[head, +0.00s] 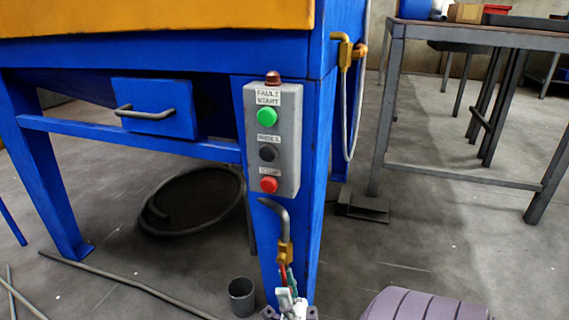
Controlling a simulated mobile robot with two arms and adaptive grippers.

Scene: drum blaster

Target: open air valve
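A yellow fitting (285,252) hangs below a bent grey pipe (272,212) on the front blue leg of the machine. Small red and teal parts (287,277) show just under it; they may be the air valve's handle or hose, but they are too small to tell. My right gripper (289,299) is at the bottom edge, directly below these parts and overlapping them in the picture. Whether it touches them is unclear. Its fingers are small and partly cut off, so its opening cannot be judged. My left gripper is out of view. Another yellow fitting (345,52) with a hose sits at the upper right corner of the machine.
A grey control box (287,140) with green, black and red buttons is on the blue leg. A drawer (157,107) with a handle is at left. A metal table (480,35) stands right.

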